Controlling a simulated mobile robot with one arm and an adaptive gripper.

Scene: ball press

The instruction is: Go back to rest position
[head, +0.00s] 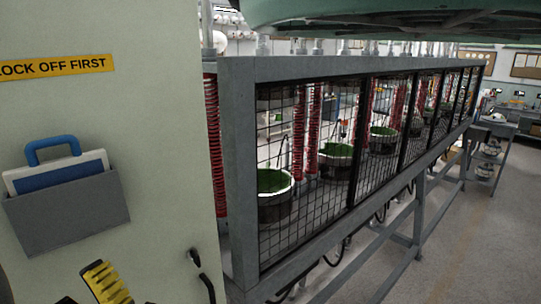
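No object is seen held.
A long mesh guard (305,160) encloses red springs and green-filled pots (272,182). Floor (445,245) is open at right.

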